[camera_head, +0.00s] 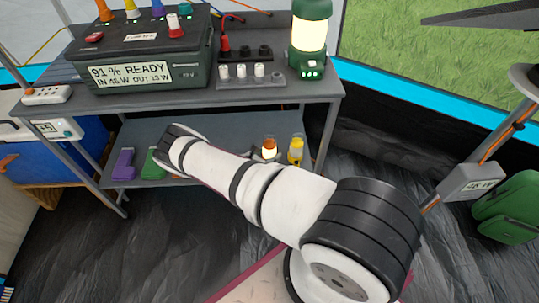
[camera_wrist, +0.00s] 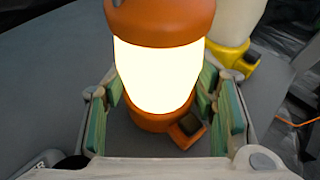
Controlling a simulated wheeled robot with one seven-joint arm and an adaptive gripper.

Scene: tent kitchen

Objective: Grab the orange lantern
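The orange lantern (camera_wrist: 160,75) has an orange cap and base and a brightly glowing middle. It stands upright on a grey surface in the wrist view, with its top cut off. In the head view the lantern (camera_head: 269,148) shows on the lower shelf, partly behind my arm. My gripper (camera_wrist: 165,110) has its green-padded fingers on either side of the lantern. The fingers are open, with gaps beside the base; contact higher up is hard to tell.
A yellow lantern (camera_head: 296,148) stands close on the right; it also shows in the wrist view (camera_wrist: 232,52). Purple (camera_head: 124,163) and green (camera_head: 150,163) items sit left on the lower shelf. The tabletop above holds a power station (camera_head: 150,55) and a green lantern (camera_head: 310,40).

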